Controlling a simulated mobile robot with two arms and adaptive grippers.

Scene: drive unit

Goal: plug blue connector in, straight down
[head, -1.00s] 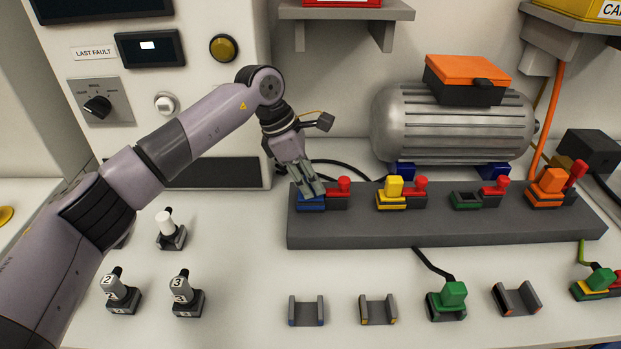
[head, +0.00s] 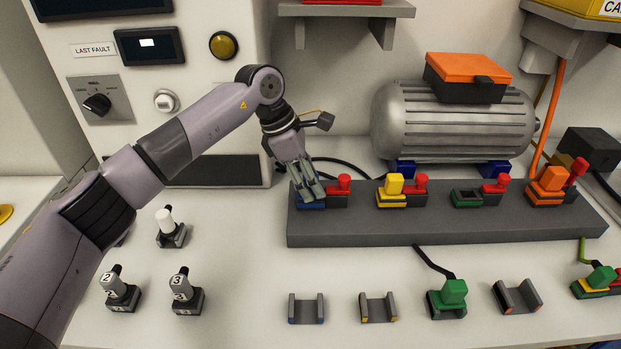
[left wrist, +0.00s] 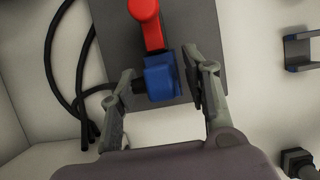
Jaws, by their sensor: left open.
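The blue connector (left wrist: 160,80) sits at the blue-edged socket (head: 312,206), at the left end of the grey rail; its block shows between my fingers in the left wrist view. A red lever (head: 344,183) stands beside this socket and also shows in the left wrist view (left wrist: 145,12). My left gripper (head: 311,194) is open around the blue connector, and the left wrist view shows its fingers (left wrist: 163,92) spread on both sides. In the head view the fingers hide most of the connector. How deep it sits cannot be told. My right gripper is not in view.
The grey rail (head: 440,228) also bears yellow, green and orange sockets with red levers. A green connector (head: 453,295) and empty holders (head: 307,310) stand in front. A motor (head: 450,122) stands behind. Black cable (left wrist: 67,70) lies left of my fingers in the wrist view.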

